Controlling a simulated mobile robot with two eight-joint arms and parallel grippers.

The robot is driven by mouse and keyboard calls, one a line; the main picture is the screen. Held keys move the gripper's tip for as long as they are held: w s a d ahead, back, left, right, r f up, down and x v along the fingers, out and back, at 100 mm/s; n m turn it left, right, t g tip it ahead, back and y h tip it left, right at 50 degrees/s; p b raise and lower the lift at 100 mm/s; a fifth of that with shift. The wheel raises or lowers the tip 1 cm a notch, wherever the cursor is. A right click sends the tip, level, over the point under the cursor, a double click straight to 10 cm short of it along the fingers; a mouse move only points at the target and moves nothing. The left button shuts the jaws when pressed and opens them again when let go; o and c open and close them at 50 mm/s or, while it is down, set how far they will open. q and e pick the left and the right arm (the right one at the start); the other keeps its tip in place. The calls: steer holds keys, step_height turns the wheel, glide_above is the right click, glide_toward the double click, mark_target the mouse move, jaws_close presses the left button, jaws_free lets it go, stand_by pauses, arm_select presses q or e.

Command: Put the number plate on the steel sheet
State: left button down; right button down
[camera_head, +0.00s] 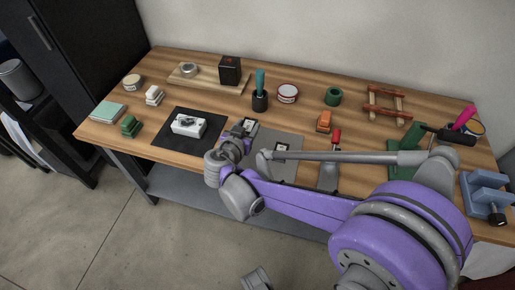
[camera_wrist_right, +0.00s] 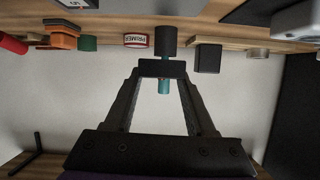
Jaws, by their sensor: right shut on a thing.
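My right gripper (camera_head: 243,128) is above the table between the black mat and the steel sheet. Its fingers are shut on a small dark piece with a pale face, seemingly the number plate (camera_head: 251,123). In the right wrist view the fingertips (camera_wrist_right: 163,69) meet at this dark piece, seen edge-on, so its number is hidden. The grey steel sheet (camera_head: 289,171) lies flat just right of the gripper, partly covered by my right arm. A small black-and-white plate (camera_head: 282,147) lies on the sheet. My left gripper does not show.
A black mat (camera_head: 163,144) with a white device (camera_head: 188,125) lies left of the gripper. A black cup (camera_head: 260,101) with a teal-handled tool stands behind. An orange block (camera_head: 324,122) and a red-handled scoop (camera_head: 328,178) are right of the sheet.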

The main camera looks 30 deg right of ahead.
step_height(320, 180, down, 4)
steer(key=shift+a+f+b, duration=0.15)
steer(key=shift+f+b, duration=0.1)
steer(key=shift+b, duration=0.4)
step_height(320, 180, down, 4)
steer(key=shift+f+b, duration=0.1)
steer(key=shift+b, duration=0.65)
steer(key=shift+c, duration=1.2)
jaws_free()
